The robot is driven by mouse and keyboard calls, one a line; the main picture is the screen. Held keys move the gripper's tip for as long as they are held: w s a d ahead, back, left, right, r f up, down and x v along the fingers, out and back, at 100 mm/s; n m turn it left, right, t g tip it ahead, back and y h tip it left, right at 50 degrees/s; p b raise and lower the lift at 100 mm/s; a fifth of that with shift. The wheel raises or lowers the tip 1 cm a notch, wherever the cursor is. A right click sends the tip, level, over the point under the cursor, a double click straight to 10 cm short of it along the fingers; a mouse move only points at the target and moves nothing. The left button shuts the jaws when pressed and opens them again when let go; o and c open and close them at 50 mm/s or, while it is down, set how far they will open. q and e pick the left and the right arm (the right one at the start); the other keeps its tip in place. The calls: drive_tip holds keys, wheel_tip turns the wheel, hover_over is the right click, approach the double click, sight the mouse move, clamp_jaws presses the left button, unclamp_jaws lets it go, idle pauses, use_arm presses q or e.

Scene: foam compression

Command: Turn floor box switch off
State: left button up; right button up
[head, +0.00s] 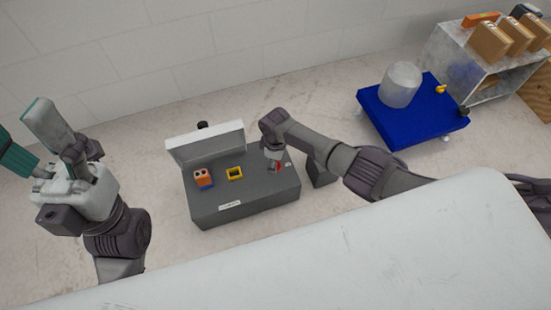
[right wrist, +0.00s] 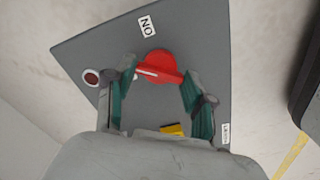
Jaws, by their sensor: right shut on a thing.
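The grey floor box (head: 245,205) stands on the floor in the middle of the head view. Its red rotary switch (right wrist: 158,60) is at the box's right end and shows partly in the head view (head: 277,168). In the right wrist view, its handle bar lies nearly crosswise, with a white mark toward the left end. An ON label (right wrist: 147,26) is beside the switch. My right gripper (right wrist: 157,82) is shut on the switch handle, with a finger at each end. My left gripper (head: 32,142) is open and empty at the far left, away from the box.
The box's pale lid (head: 205,147) stands raised at the back. An orange-and-blue part (head: 203,177) and a yellow-framed socket (head: 235,173) are on its top. A blue cart (head: 420,120) carries a translucent container (head: 400,84). A white surface (head: 400,250) fills the foreground.

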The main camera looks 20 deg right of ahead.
drive_tip(key=n, duration=0.7)
drive_tip(key=shift+p, duration=0.3)
idle(0.4)
drive_tip(key=o, duration=1.2)
drive_tip(key=shift+c, duration=0.2)
wheel_tip(320, 180, up, 12)
